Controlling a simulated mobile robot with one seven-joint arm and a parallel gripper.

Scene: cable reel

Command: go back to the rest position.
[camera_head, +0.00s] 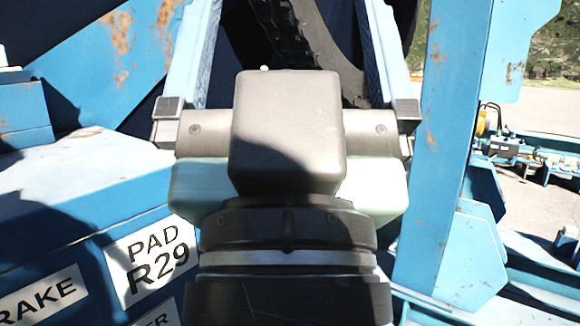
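My gripper (287,28) is at the centre, seen from behind, with its grey body and wrist in the lower middle. Its two light fingers stand wide apart and run up to the top edge, where their ends are cut off. No held thing shows between them. A dark, ridged curved band (347,50) shows beyond the gap between the fingers; I cannot tell its distance from them.
A blue panel with a "PAD R29" label (152,262) and a partly cut-off "RAKE" label (38,300) lies at lower left. A rusty blue post (436,150) stands right of my gripper. Blue machinery (530,155) and open pale ground (545,105) lie at far right.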

